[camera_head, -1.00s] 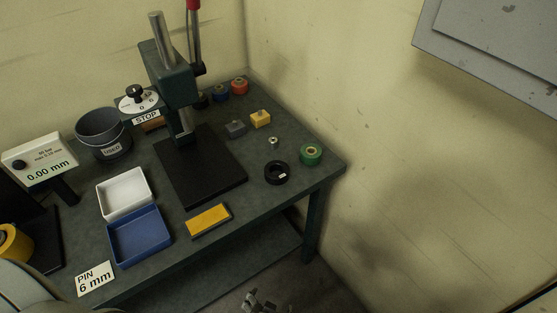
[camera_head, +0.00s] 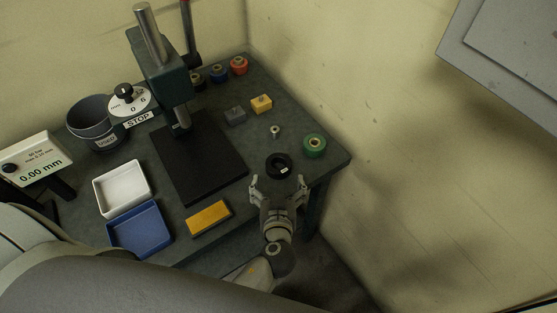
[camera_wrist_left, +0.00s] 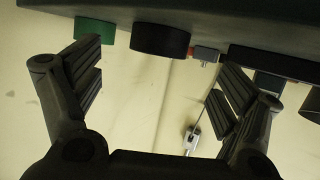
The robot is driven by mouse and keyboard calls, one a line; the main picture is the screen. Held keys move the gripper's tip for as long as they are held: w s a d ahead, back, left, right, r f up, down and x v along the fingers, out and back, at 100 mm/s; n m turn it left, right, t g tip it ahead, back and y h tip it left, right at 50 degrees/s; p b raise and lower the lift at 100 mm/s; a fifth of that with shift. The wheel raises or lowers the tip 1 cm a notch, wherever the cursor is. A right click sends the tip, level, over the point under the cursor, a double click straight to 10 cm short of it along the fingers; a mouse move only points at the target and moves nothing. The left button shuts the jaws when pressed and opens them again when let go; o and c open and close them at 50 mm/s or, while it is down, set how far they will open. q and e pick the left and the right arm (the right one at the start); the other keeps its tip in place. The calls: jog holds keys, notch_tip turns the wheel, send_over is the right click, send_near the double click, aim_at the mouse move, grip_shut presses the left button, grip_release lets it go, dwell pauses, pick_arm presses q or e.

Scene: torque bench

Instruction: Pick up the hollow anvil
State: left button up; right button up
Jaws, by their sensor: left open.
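The hollow anvil appears to be the black ring (camera_head: 279,166) with a small white label, lying near the bench's front right edge. In the left wrist view, where the bench is at the top, it shows as a black cylinder (camera_wrist_left: 160,40) beyond the fingers. My left gripper (camera_head: 279,183) is open and empty, just in front of the ring at the bench edge, its fingers pointing at it. In the wrist view the open fingers (camera_wrist_left: 160,75) stand apart on either side of the black cylinder's line, without visible contact. My right gripper is not in view.
A green ring (camera_head: 314,146) stands close to the right of the black ring, and a small metal nut-like part (camera_head: 275,131) lies behind it. The press's black base plate (camera_head: 200,165) and a yellow block (camera_head: 209,217) are to the left. The wall (camera_head: 400,150) is at the right.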

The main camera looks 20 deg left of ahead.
aim_at(279, 158)
pick_arm(q)
jog(key=shift+x, duration=0.85)
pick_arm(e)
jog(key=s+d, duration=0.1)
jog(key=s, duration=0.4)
pick_arm(q)
jog(key=shift+w+a+p, duration=0.1)
jog(key=shift+w+p, duration=0.2)
jog(key=p+x, duration=0.1)
jog(key=x, duration=0.1)
jog(key=p+x, duration=0.1)
jog(key=x, duration=0.1)
jog(key=shift+w+r, duration=0.1)
jog(key=shift+r, duration=0.3)
jog(key=shift+w+f, duration=0.2)
jog(key=shift+w, duration=0.1)
jog(key=shift+w+a+f, duration=0.1)
jog(key=shift+w, duration=0.05)
jog(key=shift+c, duration=1.8)
jog(key=c, duration=1.2)
jog(key=shift+c, duration=0.9)
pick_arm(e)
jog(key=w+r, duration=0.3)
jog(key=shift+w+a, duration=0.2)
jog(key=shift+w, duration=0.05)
pick_arm(q)
jog(key=shift+r, duration=0.3)
